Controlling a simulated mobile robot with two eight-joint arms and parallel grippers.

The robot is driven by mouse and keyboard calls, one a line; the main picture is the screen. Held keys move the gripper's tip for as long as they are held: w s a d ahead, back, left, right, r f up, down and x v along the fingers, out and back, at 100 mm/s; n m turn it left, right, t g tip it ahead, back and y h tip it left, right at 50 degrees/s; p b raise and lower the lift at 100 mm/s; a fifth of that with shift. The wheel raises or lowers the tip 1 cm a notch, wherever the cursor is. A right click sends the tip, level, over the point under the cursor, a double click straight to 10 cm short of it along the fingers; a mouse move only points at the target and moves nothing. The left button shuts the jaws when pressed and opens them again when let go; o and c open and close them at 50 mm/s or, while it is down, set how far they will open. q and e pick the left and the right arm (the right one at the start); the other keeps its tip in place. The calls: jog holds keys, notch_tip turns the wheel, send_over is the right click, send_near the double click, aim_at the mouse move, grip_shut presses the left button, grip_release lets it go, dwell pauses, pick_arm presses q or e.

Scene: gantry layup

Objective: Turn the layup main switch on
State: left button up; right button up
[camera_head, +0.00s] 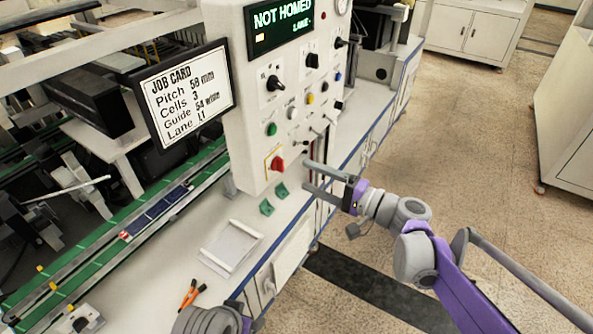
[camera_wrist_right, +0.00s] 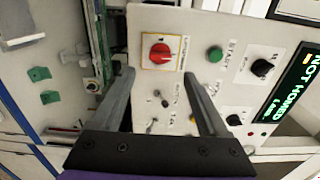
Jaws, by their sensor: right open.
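The likely main switch is a red rotary knob (camera_head: 277,163) on a yellow-edged plate, low on the white control panel (camera_head: 247,110). In the right wrist view the red knob (camera_wrist_right: 160,53) sits ahead, between and beyond the fingertips. My right gripper (camera_head: 306,175) is open and empty, just right of the panel's lower part and apart from the knob. Its two fingers also show in the right wrist view (camera_wrist_right: 159,80). A grey arm part of mine shows at the bottom edge of the head view, but the left gripper's fingers are not seen.
The panel also carries a green button (camera_head: 271,129), black knobs (camera_head: 275,84) and a display (camera_head: 280,25) reading NOT HOMED. A job card (camera_head: 185,95) hangs left. Below lie a white tray (camera_head: 230,247), orange-handled pliers (camera_head: 190,295) and green blocks (camera_head: 267,208). Open floor lies right.

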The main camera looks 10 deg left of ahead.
jog(key=v, duration=0.4)
jog(key=shift+s+d, duration=0.1)
jog(key=shift+d, duration=0.1)
jog(key=s+d+f+n+g+h+p, duration=0.1)
jog(key=s+d+f+h+p, duration=0.1)
jog(key=s+d+f+h, duration=0.3)
jog(key=s+f+n+g+h+p, duration=0.1)
jog(key=s+h, duration=0.1)
jog(key=s, duration=0.5)
jog(key=s+d+f+h+p, duration=0.1)
jog(key=s+d+f+h, duration=0.1)
jog(key=d, duration=0.3)
jog(key=s+d+f+n+h+p, duration=0.1)
jog(key=s+d+h, duration=0.3)
jog(key=s+d, duration=0.1)
jog(key=s+d+f+n+t+h+p, duration=0.1)
jog(key=s+d+f+h, duration=0.1)
jog(key=s+d+h, duration=0.2)
jog(key=shift+s+d+f, duration=0.2)
jog(key=shift+d+f, duration=0.15)
jog(key=shift+d, duration=0.8)
